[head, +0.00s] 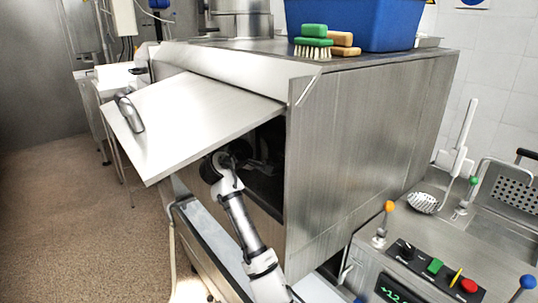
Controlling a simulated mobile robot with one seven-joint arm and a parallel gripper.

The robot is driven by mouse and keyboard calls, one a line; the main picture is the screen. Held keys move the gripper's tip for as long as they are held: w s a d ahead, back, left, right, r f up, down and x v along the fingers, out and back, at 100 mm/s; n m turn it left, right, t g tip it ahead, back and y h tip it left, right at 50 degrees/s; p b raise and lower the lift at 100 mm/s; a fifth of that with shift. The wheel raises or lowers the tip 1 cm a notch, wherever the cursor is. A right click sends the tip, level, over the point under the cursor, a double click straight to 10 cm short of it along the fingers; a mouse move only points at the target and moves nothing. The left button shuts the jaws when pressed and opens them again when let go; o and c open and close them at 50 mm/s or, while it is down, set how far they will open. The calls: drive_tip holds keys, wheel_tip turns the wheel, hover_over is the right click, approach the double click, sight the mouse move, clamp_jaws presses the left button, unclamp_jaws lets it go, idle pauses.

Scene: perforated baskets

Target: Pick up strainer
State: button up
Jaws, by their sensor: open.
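A round perforated metal bowl (424,203), which looks like a strainer, lies on the steel counter at the right, by a pale upright handle; I cannot tell if they are joined. My arm reaches up from the bottom middle to the dark opening of a steel cabinet (365,135), under its raised flap. My gripper (256,166) is at this opening, small and dark, far left of the bowl and apart from it. It is open. Its fingers are hard to make out in the shadow, and I cannot tell what lies inside the cabinet.
The tilted steel flap (195,115) hangs over my arm. A rectangular perforated basket (514,192) is at the far right. A control panel (432,268) with coloured knobs is in front of the bowl. Brushes (313,42) and a blue bin (365,22) stand on the cabinet. Floor is clear at left.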

clamp_jaws()
drive_tip(key=shift+r, duration=0.1)
idle(0.3)
